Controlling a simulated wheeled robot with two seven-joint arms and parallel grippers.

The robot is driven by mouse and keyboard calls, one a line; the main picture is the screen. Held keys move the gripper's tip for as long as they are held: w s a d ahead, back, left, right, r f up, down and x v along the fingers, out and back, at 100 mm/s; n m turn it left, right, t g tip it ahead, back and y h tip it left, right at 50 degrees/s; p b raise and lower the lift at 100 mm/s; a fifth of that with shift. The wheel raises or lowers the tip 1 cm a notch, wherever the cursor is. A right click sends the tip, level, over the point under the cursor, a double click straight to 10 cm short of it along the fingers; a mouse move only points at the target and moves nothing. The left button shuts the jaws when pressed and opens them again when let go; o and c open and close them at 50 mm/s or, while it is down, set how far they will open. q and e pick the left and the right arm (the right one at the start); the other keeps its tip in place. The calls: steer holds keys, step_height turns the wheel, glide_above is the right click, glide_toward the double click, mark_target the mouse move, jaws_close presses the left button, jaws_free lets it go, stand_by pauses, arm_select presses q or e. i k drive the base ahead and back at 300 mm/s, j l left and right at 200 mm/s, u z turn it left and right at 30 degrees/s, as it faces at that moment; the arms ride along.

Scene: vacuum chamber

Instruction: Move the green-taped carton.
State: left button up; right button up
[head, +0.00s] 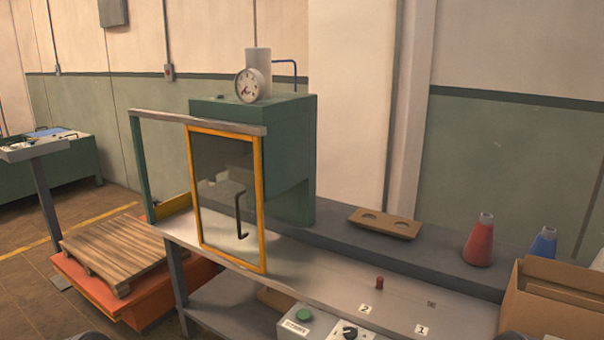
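An open brown cardboard carton (548,312) stands at the lower right, cut off by the picture's edge. I see no green tape on the part of it that shows, so I cannot tell if it is the green-taped carton. No other carton is clearly in view. Neither of my grippers can be made out; only small dark rounded shapes show at the bottom edge.
A green chamber (290,140) with a gauge (249,85) stands behind a yellow-framed door panel (259,205). A red cone (479,242), a blue cone (543,243) and a two-hole holder (385,223) sit on the rear ledge. A pallet (122,250) lies left.

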mark_target(534, 315)
steer(key=z, duration=1.55)
